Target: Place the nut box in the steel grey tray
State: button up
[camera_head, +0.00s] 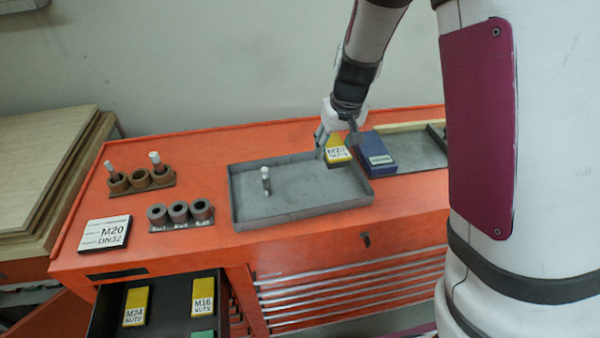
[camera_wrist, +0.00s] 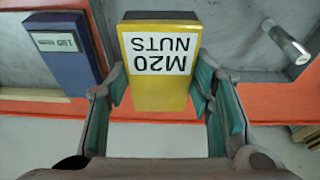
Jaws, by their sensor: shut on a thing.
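The nut box (camera_head: 338,150) is yellow with a white label reading M20 NUTS. In the wrist view the nut box (camera_wrist: 158,88) stands between the two teal-padded fingers of my gripper (camera_wrist: 160,100), which is shut on it. In the head view my gripper (camera_head: 336,136) holds the box near the right back corner of the steel grey tray (camera_head: 320,203). The gap between box and tray is hard to judge.
A blue box (camera_head: 377,152) lies right of the nut box, by a second grey tray (camera_head: 420,150). Racks of brown (camera_head: 140,178) and grey rings (camera_head: 180,212) and an M20 DN32 sign (camera_head: 104,233) are on the left. An open drawer holds M24 (camera_head: 136,306) and M16 boxes (camera_head: 203,292).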

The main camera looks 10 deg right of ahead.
aim_at(329, 180)
notch_tip(329, 180, down, 10)
jog(key=shift+w+r, duration=0.1)
jog(key=shift+r, duration=0.05)
dwell(0.3)
jog(key=o, duration=1.6)
